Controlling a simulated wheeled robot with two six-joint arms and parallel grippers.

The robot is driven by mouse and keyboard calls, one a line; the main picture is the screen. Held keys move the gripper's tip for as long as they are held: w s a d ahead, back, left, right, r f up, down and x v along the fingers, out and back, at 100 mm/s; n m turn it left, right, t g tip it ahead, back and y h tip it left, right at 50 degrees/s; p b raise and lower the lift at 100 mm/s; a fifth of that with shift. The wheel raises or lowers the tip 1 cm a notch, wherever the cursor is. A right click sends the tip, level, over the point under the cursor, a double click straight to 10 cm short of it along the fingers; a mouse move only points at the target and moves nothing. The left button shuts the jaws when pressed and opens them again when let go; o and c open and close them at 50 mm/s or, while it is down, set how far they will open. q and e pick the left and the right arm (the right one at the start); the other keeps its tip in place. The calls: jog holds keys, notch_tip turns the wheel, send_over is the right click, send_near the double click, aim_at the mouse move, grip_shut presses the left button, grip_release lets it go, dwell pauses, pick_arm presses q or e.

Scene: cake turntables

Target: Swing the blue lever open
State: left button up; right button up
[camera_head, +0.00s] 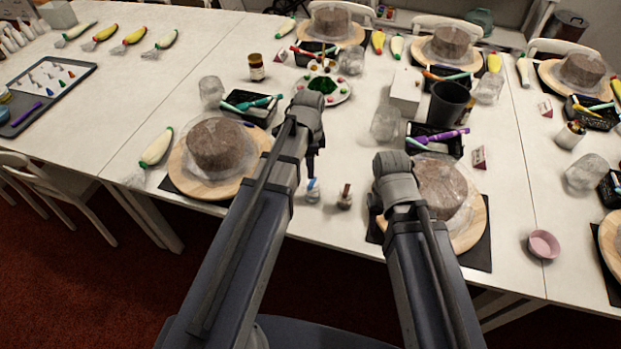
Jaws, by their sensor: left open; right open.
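A small item with a blue upper part (313,187) stands on the white table between my two arms. It may be the blue lever, but it is too small to make out a lever's shape or position. My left gripper (313,163) is open, just above and behind it in the picture; I see no contact. My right gripper (375,204) is open and empty near the left edge of the right cake's board. Both grippers are partly hidden by my own arm links.
A small item with a reddish top (345,196) stands right of the blue one. Brown cakes on round wooden boards stand left (177,178) and right (476,228). Black tool trays (247,117) and clear jars (211,91) stand behind. A pink bowl (543,245) is at the right.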

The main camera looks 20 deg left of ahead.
aim_at(310, 186)
pick_arm(q)
jog(key=shift+f+b, duration=3.75)
jog(key=shift+f, duration=0.2)
jog(key=shift+r, duration=0.1)
grip_shut()
